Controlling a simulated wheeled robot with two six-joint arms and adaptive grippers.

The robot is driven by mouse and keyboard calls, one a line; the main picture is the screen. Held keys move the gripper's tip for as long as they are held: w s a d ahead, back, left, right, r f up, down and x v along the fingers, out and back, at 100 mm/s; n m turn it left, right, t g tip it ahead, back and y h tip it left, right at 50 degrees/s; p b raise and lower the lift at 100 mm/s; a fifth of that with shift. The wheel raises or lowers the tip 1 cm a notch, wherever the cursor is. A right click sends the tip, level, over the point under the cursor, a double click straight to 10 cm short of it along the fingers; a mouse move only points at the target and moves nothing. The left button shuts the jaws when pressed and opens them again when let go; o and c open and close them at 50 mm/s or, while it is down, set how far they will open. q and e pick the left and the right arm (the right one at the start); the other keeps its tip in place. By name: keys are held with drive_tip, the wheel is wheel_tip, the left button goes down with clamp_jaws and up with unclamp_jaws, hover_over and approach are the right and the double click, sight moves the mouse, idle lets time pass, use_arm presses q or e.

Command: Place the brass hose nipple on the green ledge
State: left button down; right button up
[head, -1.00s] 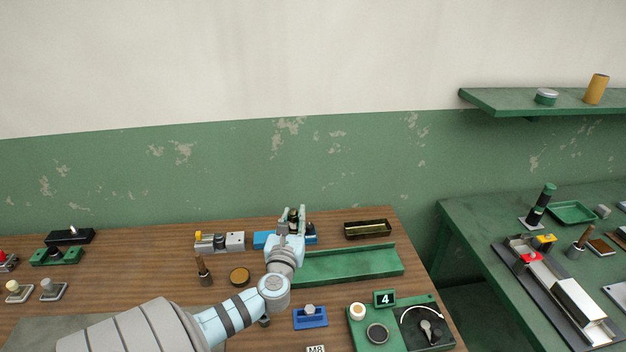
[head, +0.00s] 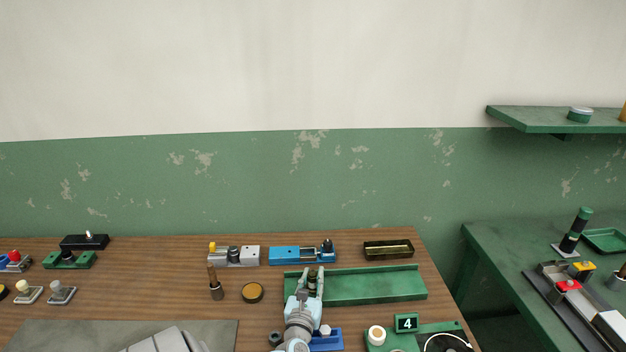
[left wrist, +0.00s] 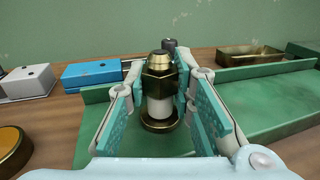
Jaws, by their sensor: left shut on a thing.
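The brass hose nipple (left wrist: 158,80) is upright between the fingers of my left gripper (head: 312,275), which is shut on it. It has a hexagonal brass collar, a pale lower stem and a round brass foot. In the head view the nipple (head: 312,279) is a small dark shape between the fingertips. The green ledge (head: 375,286) is a long, low green tray with a raised back edge on the wooden table. The nipple is over its left end; I cannot tell whether its foot touches the surface. My right gripper is not in view.
Behind the ledge are a blue fixture (head: 290,255) and a brass tray (head: 388,250). A brass disc (head: 252,292) and a wooden-handled tool (head: 214,284) stand to the left. A blue block (head: 327,340) and a number 4 sign (head: 406,323) are in front. The ledge's right part is clear.

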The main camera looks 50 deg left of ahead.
use_arm(q)
drive_tip(key=shift+f, duration=0.1)
drive_tip(key=c, duration=1.4)
unclamp_jaws()
drive_tip(key=shift+r, duration=0.2)
drive_tip(key=p+v, duration=0.2)
drive_tip(key=v, duration=0.5)
drive_tip(key=shift+s+d, duration=0.2)
drive_tip(key=shift+s, duration=0.1)
drive_tip(key=shift+w+a, duration=0.1)
